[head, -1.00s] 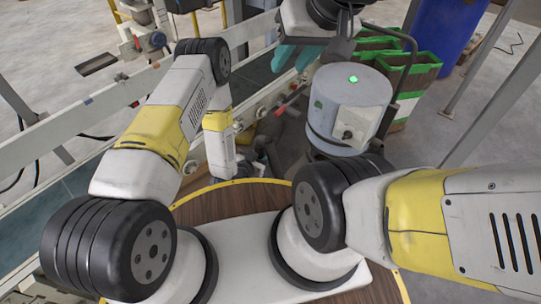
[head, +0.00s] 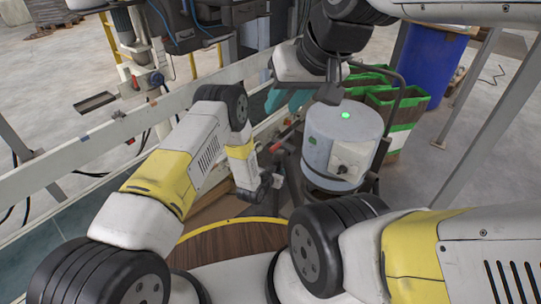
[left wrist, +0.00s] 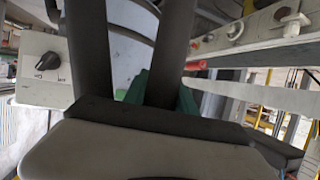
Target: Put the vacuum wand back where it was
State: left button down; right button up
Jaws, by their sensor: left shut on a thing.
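The vacuum (head: 340,128), a grey drum with a green light and a control box, stands right of centre in the head view. Its box with a black knob (left wrist: 40,65) is at the left of the left wrist view. My left gripper (head: 268,182) is low, just left of the drum's base. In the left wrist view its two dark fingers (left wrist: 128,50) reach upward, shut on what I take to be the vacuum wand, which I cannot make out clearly. My right gripper (head: 328,90) hangs above the drum's left side; its jaw gap is not clear.
A white conveyor rail (head: 105,140) runs along the left. Green-and-white bags (head: 410,100) and a blue barrel (head: 430,60) stand behind the vacuum. A grey post (head: 490,120) is at right. Teal shapes (head: 275,100) show beside my right gripper. Open floor lies at far right.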

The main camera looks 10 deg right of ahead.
pick_arm(q)
jog(key=shift+w+d+f, duration=0.1)
jog(key=shift+f, duration=0.75)
jog(key=shift+w+d+f, duration=0.1)
jog(key=shift+f, duration=0.8)
jog(key=c, duration=1)
grip_release()
jog(key=shift+f, duration=0.1)
